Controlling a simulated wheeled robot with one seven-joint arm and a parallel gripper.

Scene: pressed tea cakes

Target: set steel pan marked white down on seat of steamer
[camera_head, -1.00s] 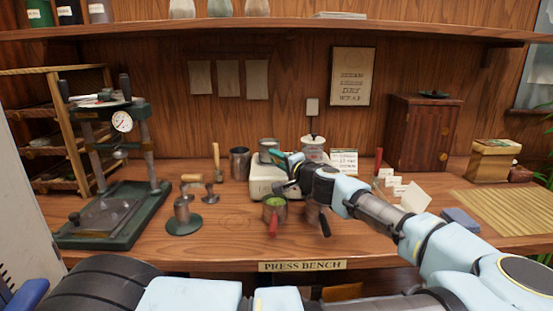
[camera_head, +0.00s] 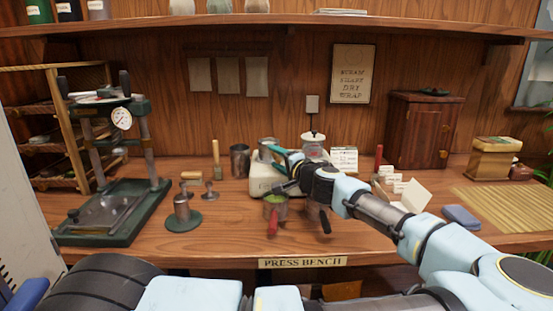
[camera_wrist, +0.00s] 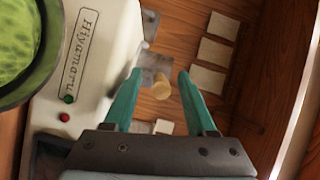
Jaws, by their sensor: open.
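A cream machine (camera_head: 258,186), likely the steamer, stands mid-bench; the wrist view shows its lettered face (camera_wrist: 82,60) with a green and a red button. A steel cup (camera_head: 267,143) is at its top left. In front are a steel pan (camera_head: 275,207) with green contents and red handle, and another pan with a black handle (camera_head: 325,221), mostly hidden by my arm. No white mark is readable on either. My gripper (camera_head: 277,169) is open and empty above the red-handled pan. A dark-rimmed vessel with green contents (camera_wrist: 22,45) is close at the wrist view's left.
A press (camera_head: 110,190) stands at left, with a tamper (camera_head: 183,212) to its right. A steel canister (camera_head: 240,160) is behind.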

